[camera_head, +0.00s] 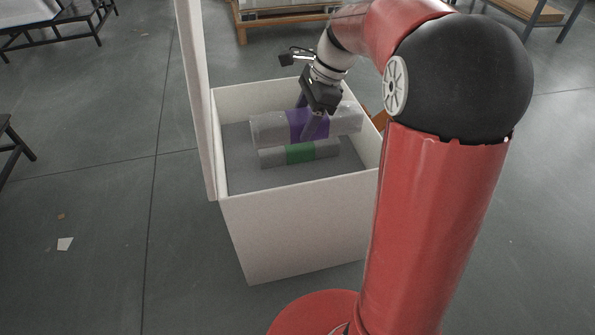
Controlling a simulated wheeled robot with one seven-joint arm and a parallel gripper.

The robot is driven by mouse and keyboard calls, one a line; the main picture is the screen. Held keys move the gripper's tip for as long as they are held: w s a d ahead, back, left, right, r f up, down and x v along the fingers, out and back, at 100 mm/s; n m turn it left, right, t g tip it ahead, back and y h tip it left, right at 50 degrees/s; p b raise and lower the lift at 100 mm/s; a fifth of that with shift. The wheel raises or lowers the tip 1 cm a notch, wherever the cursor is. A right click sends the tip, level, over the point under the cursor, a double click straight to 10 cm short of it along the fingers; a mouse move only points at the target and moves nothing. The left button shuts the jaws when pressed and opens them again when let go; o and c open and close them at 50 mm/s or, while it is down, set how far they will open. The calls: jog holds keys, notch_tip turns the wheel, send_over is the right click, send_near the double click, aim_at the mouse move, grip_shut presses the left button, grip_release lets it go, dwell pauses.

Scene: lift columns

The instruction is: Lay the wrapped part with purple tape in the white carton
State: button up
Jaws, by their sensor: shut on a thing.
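The wrapped part with purple tape (270,128) is a grey-white cylinder with a purple band round its middle. It is inside the opening of the white carton (300,235), lying across it from left to right. My gripper (312,124) reaches down from above and is shut on the part at the purple band. The fingers hide some of the band. I cannot tell whether the part touches anything below it. The carton is open at the top, with a grey inside floor and a tall white flap on its left.
Another wrapped part with green tape (325,149) lies in the carton, just in front of the purple one. My red arm hides the carton's right side. Dark metal stands (65,30) are at the upper left, and a wooden pallet (270,20) is behind. The floor at left is mostly clear.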

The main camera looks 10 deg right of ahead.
notch_tip(320, 180, down, 20)
jog(key=b, duration=0.4)
jog(key=shift+r+b, duration=0.1)
jog(key=shift+b, duration=0.2)
jog(key=o, duration=1.4)
jog(key=p+v, duration=0.3)
jog(key=v, duration=0.9)
jog(key=s+a+r+n+t+h, duration=0.2)
jog(key=s+r+n, duration=0.2)
jog(key=s+n, duration=0.5)
jog(key=s+a+r+n+t+h, duration=0.2)
jog(key=s+r+n+t, duration=0.1)
jog(key=s+n, duration=0.6)
jog(key=s+r, duration=0.1)
jog(key=s, duration=0.3)
jog(key=shift+a+t, duration=0.25)
jog(key=shift+t, duration=0.05)
